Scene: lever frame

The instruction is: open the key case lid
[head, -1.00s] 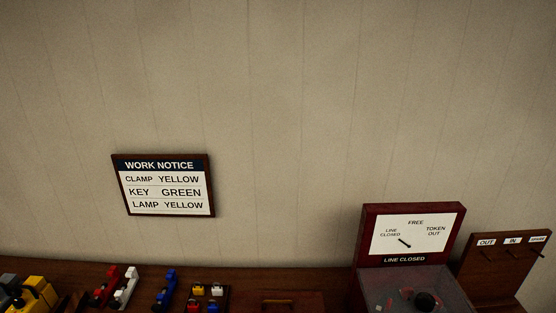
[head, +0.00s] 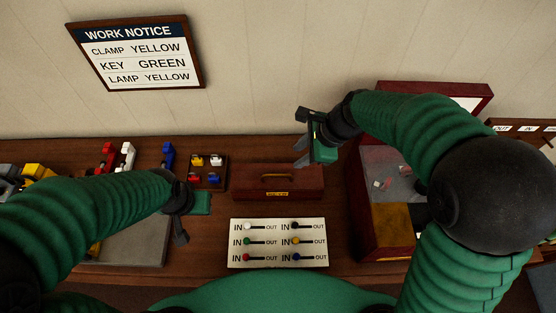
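The key case appears to be the low reddish-brown wooden box (head: 246,185) at the middle of the bench, with a brass handle (head: 277,178) on its lid and a small yellow label on its front edge. Its lid looks closed. My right gripper (head: 301,152) is above and behind the case's right end, apart from the handle, its grey fingers spread with nothing between them. My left gripper (head: 190,222) is lower left of the case, over the bench; its fingertips are not clear.
A white panel (head: 278,262) with several coloured IN/OUT knobs lies in front of the case. A small rack of coloured pieces (head: 207,172) stands to its left. A dark red cabinet (head: 362,205) stands to its right. The work notice (head: 137,52) hangs on the wall.

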